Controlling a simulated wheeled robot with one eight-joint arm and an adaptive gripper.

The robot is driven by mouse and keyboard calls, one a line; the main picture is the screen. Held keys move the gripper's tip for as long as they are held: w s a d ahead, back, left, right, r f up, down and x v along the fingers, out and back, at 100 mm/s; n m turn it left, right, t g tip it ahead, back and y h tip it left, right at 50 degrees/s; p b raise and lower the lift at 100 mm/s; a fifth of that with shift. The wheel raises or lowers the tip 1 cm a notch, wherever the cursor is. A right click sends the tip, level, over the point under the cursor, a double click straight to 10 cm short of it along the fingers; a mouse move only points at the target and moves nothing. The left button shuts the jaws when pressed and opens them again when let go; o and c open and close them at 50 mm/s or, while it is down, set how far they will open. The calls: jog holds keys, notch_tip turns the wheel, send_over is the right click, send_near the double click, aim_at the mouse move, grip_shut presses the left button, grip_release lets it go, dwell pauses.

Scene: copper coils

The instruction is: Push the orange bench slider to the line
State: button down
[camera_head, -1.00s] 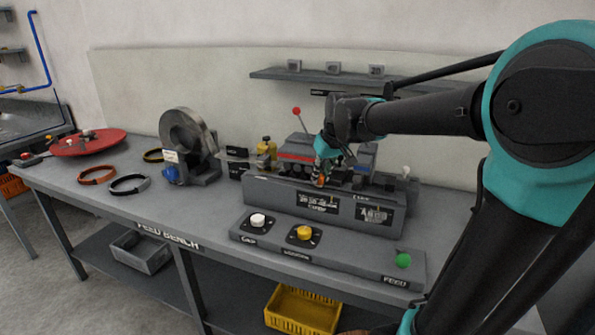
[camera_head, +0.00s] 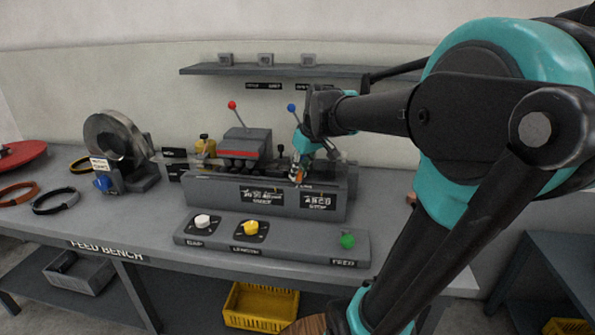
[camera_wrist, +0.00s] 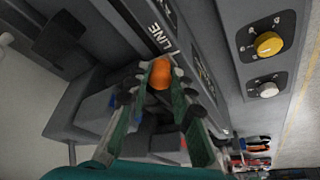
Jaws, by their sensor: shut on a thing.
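The orange slider (camera_wrist: 160,76) shows as a rounded orange knob between the fingertips in the wrist view. In the head view only a small bit of orange (camera_head: 297,177) shows under the fingers. My gripper (camera_head: 297,172) is shut on it, pointing down at the top of the grey machine block (camera_head: 225,190). In the wrist view my gripper (camera_wrist: 158,72) has its dark green fingers on both sides of the knob. A "LINE" label (camera_wrist: 159,34) lies on the block edge close beside the knob. The line mark itself is not clear.
A red-knobbed lever (camera_head: 232,105) and blue-knobbed lever (camera_head: 291,107) stand behind the block. White (camera_head: 202,220), yellow (camera_head: 250,227) and green (camera_head: 347,241) controls sit on the front panel. A coil (camera_head: 110,135) stands at left. A shelf (camera_head: 220,70) hangs above.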

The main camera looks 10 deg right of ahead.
jog(key=c, duration=1.3)
grip_release()
jog(key=shift+r, duration=0.1)
jog(key=v, duration=1.2)
